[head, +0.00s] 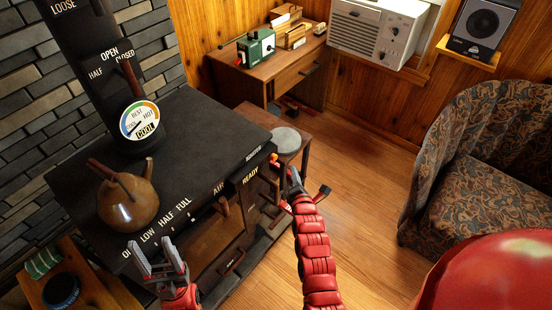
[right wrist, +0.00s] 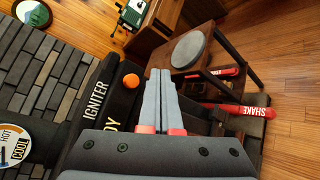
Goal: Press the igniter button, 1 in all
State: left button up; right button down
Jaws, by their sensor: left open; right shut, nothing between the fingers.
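The igniter button is a round orange knob (right wrist: 130,81) beside the IGNITER label in the right wrist view. In the head view the orange button (head: 273,157) shows small at the right end of the black stove (head: 190,130). My right gripper (head: 292,178) is shut and empty just right of the stove's corner. In the right wrist view its closed fingertips (right wrist: 160,72) lie to the right of the button, with a gap in the picture; the depth between them is hard to tell. My left gripper (head: 158,257) is open and empty at the stove's front left.
A brown kettle (head: 127,198) stands on the stove. A round grey plate (right wrist: 189,49) rests on a low stand right of the stove. A red SHAKE handle (right wrist: 243,111) sticks out nearby. An armchair (head: 490,165) stands at right, with open floor between.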

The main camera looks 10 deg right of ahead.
aim_at(274, 158)
jog(key=shift+w+a+b, duration=0.15)
jog(key=shift+w+a, duration=0.6)
jog(key=shift+w, duration=0.2)
jog(key=shift+w+a+b, duration=0.15)
jog(key=shift+w+a, duration=0.6)
jog(key=shift+w, duration=0.15)
jog(key=shift+w, duration=0.1)
dwell(0.6)
jog(key=shift+w+a+b, duration=0.25)
jog(key=shift+b, duration=0.05)
jog(key=shift+w+a+b, duration=0.35)
jog(key=shift+w+b, duration=0.1)
jog(key=shift+b, duration=0.2)
dwell(0.7)
jog(key=shift+s+r, duration=0.1)
jog(key=shift+s+d+p, duration=0.6)
jog(key=shift+s+p, duration=0.1)
jog(key=shift+p, duration=0.15)
